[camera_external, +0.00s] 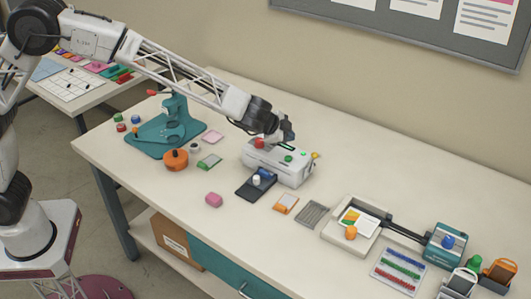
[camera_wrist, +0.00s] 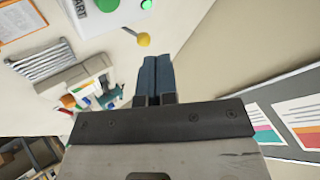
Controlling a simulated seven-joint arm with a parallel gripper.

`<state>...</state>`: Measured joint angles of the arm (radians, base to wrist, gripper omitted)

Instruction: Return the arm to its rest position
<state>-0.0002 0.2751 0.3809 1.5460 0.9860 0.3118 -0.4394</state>
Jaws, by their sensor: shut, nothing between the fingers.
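My gripper (camera_external: 289,136) hangs over the back right part of the white laminator-like machine (camera_external: 290,170) in the external view. In the wrist view the dark blue fingers of my gripper (camera_wrist: 153,62) are pressed together with nothing between them. The machine has a red button (camera_external: 259,143), a green button (camera_external: 288,158) and a yellow-knobbed lever (camera_external: 314,156). The yellow knob (camera_wrist: 143,40) and green button (camera_wrist: 108,5) also show in the wrist view, left of the fingers. I cannot tell the exact height of the fingertips above the machine.
A teal press (camera_external: 172,115) stands at the left of the table (camera_external: 140,178). A paper trimmer (camera_external: 340,236) and a teal device (camera_external: 444,243) stand at right. A notice board (camera_external: 370,20) hangs behind.

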